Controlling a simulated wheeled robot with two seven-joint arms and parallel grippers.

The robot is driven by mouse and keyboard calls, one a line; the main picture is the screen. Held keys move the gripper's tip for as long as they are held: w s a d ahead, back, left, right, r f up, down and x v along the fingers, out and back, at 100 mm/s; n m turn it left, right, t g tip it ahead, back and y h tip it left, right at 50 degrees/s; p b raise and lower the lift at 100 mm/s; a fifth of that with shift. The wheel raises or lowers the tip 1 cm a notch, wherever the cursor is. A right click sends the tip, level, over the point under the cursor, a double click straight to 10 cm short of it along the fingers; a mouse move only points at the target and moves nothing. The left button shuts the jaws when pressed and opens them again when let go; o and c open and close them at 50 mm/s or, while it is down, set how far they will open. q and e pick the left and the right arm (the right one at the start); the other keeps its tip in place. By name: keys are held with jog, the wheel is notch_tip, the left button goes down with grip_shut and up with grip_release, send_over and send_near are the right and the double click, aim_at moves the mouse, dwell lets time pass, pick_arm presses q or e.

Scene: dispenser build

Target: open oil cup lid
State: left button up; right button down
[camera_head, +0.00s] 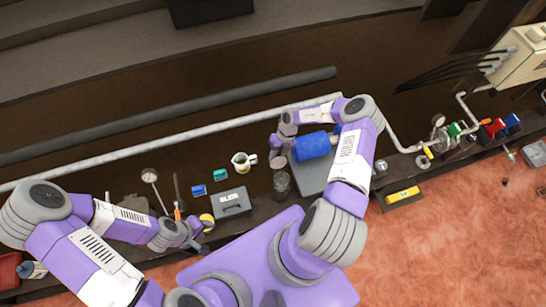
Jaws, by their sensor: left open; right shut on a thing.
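The oil cup (281,186) looks like a small clear-dark cylinder standing at the bench's front, left of the blue motor. A round reddish-brown disc, which looks like its lid (279,163), sits just above it in the picture. My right gripper (277,153) reaches in from above and is shut at this disc. Whether the disc touches the cup or is apart from it is too small to tell. My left gripper (200,224) is open, low at the left, close to a round yellow-topped thing (207,219). Its fingertips are small and partly hidden.
A blue motor (313,146) on a grey plate (312,178) stands right of the cup. A long pale pipe (150,145) runs behind.

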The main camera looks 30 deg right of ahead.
jog(key=shift+w+f+g+b, duration=0.25)
jog(key=shift+f+g+b, duration=0.1)
jog(key=shift+g+b, duration=0.3)
jog(key=c, duration=1.1)
grip_release()
jog(key=shift+o, duration=0.2)
jog(key=shift+r, duration=0.1)
jog(key=p+v, duration=0.1)
jog(key=v, duration=0.6)
jog(key=shift+d+r, duration=0.15)
jog(key=shift+d, duration=0.05)
